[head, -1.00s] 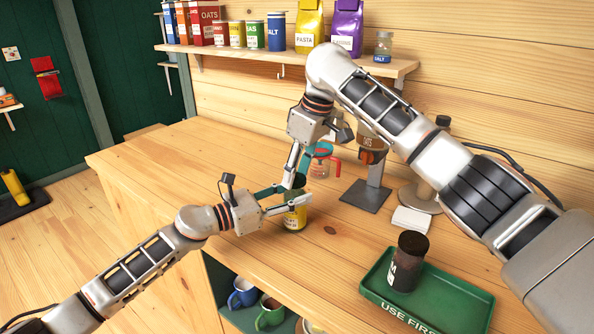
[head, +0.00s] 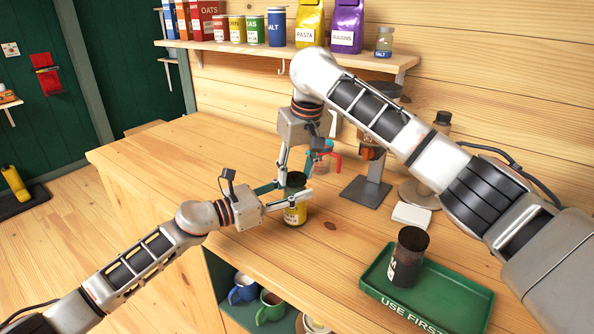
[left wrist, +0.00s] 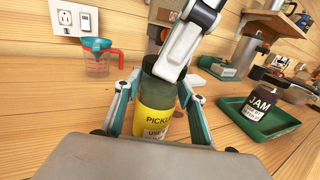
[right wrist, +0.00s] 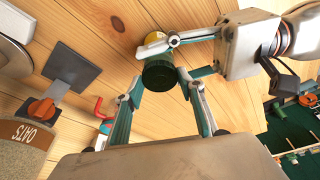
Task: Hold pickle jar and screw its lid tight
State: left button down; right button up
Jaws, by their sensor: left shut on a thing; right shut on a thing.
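The pickle jar (head: 295,213), dark green with a yellow label, stands upright on the wooden counter. Its label also shows in the left wrist view (left wrist: 156,120). My left gripper (head: 292,204) is shut around the jar's body from the left. The dark green lid (right wrist: 159,75) is at the jar's top, with the yellow label beyond it in the right wrist view. My right gripper (right wrist: 170,95) points down from above and is shut on the lid. In the left wrist view, its fingers partly cover the jar top, so I cannot tell how the lid sits on the rim.
A measuring cup with a red handle (left wrist: 98,58) stands behind the jar. A grey stand (head: 366,192) and a white block (head: 411,215) are to the right. A green tray (head: 440,303) holds a dark jam jar (head: 408,258). The counter's front edge is close to the jar.

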jog(key=m, duration=0.1)
jog(key=m+h, duration=0.1)
jog(key=m, duration=0.3)
jog(key=shift+a+t, duration=0.25)
jog(key=shift+t, duration=0.05)
jog(key=m+h, duration=0.1)
jog(key=m, duration=0.2)
jog(key=m+h, duration=0.1)
jog(key=m, duration=0.1)
jog(key=shift+a+m, duration=0.1)
jog(key=shift+m, duration=0.3)
jog(key=o, duration=0.7)
jog(key=shift+r, duration=0.1)
jog(key=shift+r, duration=2.15)
jog(key=o, duration=0.6)
